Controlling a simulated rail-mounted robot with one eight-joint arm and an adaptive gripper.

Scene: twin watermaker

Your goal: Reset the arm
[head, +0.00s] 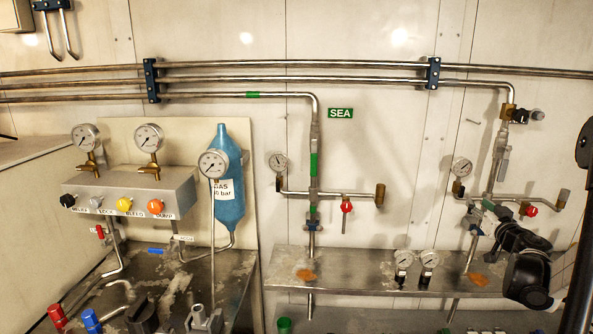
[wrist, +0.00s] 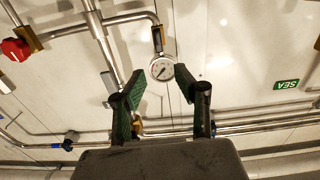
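My gripper (wrist: 160,82) shows in the wrist view with its two dark green-padded fingers spread apart and nothing between them. Beyond the fingertips is a round white pressure gauge (wrist: 162,69) on the pipework; I cannot tell its exact distance. In the head view my arm comes in at the right edge, and my gripper (head: 483,216) is in front of the right-hand pipe assembly, partly overlapping it. The same gauge seems to be the one left of that vertical pipe (head: 461,167).
A red valve knob (head: 531,210) is close right of my gripper; it also shows in the wrist view (wrist: 15,49). A knobbed valve box (head: 128,190) and blue cylinder (head: 231,185) are left. Wall around the SEA sign (head: 340,113) is bare.

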